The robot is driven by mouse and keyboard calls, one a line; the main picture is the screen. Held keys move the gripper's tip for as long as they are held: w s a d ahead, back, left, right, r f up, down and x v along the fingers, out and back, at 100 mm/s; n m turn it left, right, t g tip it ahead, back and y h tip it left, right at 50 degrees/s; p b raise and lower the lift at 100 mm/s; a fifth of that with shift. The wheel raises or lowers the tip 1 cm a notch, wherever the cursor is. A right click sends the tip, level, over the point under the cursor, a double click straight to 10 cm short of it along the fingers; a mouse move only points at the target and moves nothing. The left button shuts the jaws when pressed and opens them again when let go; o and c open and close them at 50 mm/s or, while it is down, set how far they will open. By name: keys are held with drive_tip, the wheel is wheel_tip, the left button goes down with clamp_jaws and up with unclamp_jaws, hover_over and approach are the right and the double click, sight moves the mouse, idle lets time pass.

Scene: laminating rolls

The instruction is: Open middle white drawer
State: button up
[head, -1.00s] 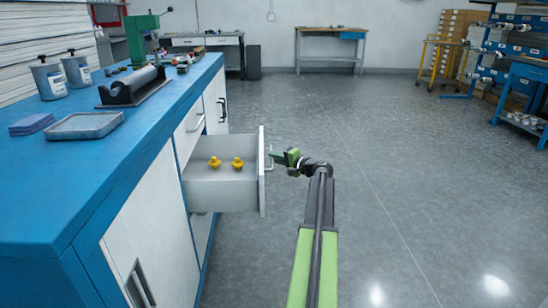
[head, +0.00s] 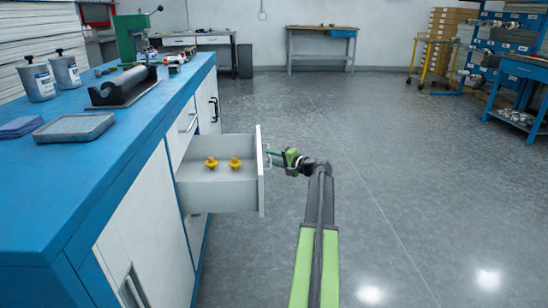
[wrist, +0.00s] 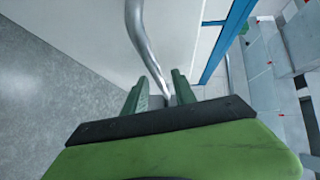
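The middle white drawer (head: 215,188) stands well out of the blue-topped cabinet (head: 135,205), its inside and front edge showing in the head view. Its metal handle (head: 266,158) is on the drawer's outer face. My gripper (head: 272,154) is at this handle. In the wrist view the curved handle bar (wrist: 141,38) runs down between the two green fingers of my gripper (wrist: 160,92). The fingers are apart, with a gap visible beside the bar. The drawer's white front (wrist: 184,30) lies just beyond.
Two yellow pieces, one left (head: 211,162) and one right (head: 235,163), lie inside the drawer. A grey tray (head: 74,127), canisters (head: 65,72) and a black roller device (head: 123,86) stand on the countertop. The floor to the right (head: 400,180) is clear.

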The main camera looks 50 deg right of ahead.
drive_tip(key=shift+s, duration=0.1)
drive_tip(key=s+r+p, duration=0.2)
drive_tip(key=s, duration=1.5)
drive_tip(key=shift+r, duration=0.2)
